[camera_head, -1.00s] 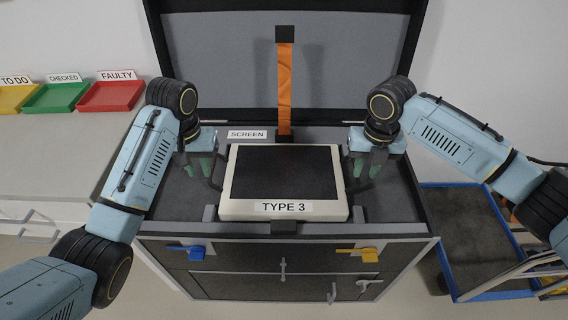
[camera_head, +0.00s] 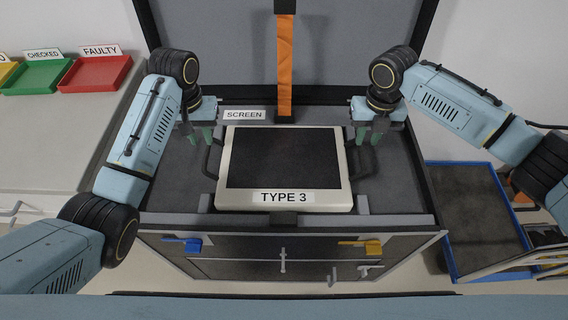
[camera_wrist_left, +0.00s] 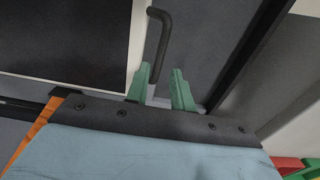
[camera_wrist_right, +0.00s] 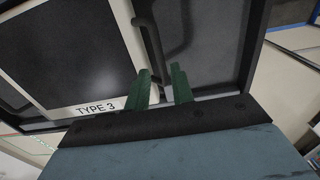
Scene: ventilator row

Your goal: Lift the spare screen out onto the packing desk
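The spare screen (camera_head: 283,160), a dark panel in a white frame labelled TYPE 3, lies flat in the open grey case (camera_head: 390,190). It has a black bar handle on each side. My left gripper (camera_head: 200,136) is open above the left handle; in the left wrist view its green fingers (camera_wrist_left: 162,92) are apart, with the handle (camera_wrist_left: 158,38) just beyond the tips. My right gripper (camera_head: 371,134) is open near the right handle; in the right wrist view its fingers (camera_wrist_right: 163,84) are apart and the handle (camera_wrist_right: 150,38) reaches close to them. I see no contact.
An orange strap (camera_head: 285,65) runs down the raised lid to the case. Blue (camera_head: 190,244) and yellow (camera_head: 365,246) latches are on the front. A pale counter (camera_head: 60,140) at left holds green and red trays. A blue-edged cart (camera_head: 470,215) stands at right.

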